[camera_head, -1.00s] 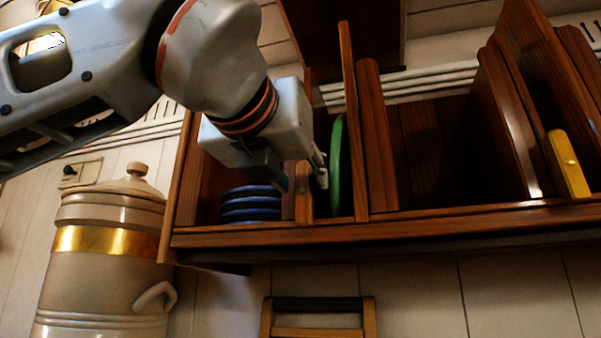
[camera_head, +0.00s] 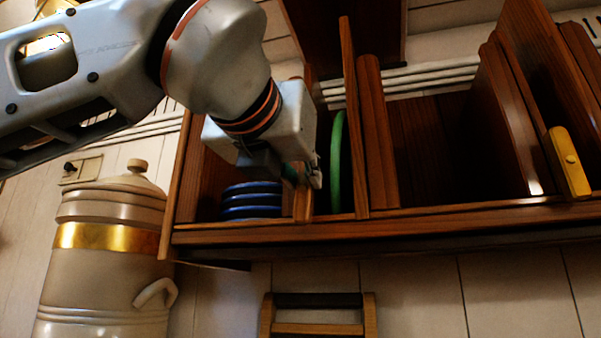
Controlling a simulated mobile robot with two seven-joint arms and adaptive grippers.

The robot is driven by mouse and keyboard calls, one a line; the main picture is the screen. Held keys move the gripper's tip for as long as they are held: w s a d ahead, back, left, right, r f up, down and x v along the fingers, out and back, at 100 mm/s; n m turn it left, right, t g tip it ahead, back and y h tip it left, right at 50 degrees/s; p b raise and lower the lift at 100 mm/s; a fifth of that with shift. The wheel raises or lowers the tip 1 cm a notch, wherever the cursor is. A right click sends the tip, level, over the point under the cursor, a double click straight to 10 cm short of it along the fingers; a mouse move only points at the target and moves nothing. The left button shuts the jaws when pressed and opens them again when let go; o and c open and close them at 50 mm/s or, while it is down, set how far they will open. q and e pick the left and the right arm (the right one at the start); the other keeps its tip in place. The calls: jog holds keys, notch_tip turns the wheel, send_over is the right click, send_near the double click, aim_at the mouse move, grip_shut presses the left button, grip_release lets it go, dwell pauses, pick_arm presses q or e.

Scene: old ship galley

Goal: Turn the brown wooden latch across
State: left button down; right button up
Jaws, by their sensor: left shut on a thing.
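The brown wooden latch (camera_head: 302,206) stands upright at the front of the rack, on the divider between the blue plates and the green plate. Its lower part shows; my gripper covers the top. My left gripper (camera_head: 304,175) reaches in from the upper left and is shut on the latch's upper part. The fingertips are small and partly hidden by the gripper body. My right gripper is not in view.
A yellow latch (camera_head: 570,162) is upright at the right. A beige crock (camera_head: 104,265) stands lower left. A small wooden frame (camera_head: 318,329) is below.

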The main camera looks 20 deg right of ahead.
pick_arm(q)
jog(key=shift+s+d+f+m+p, duration=0.15)
jog(key=shift+d+f+m+p, duration=0.1)
jog(key=shift+m, duration=2.6)
jog(key=shift+s+d+f+m+p, duration=0.1)
jog(key=shift+f+m+p, duration=0.15)
jog(key=shift+m, duration=2.55)
jog(key=shift+s+d+f+m+p, duration=0.15)
jog(key=shift+d+f+m+p, duration=0.1)
jog(key=shift+m, duration=2.6)
jog(key=c, duration=1.9)
grip_release()
jog(key=v, duration=1.2)
jog(key=shift+a, duration=0.1)
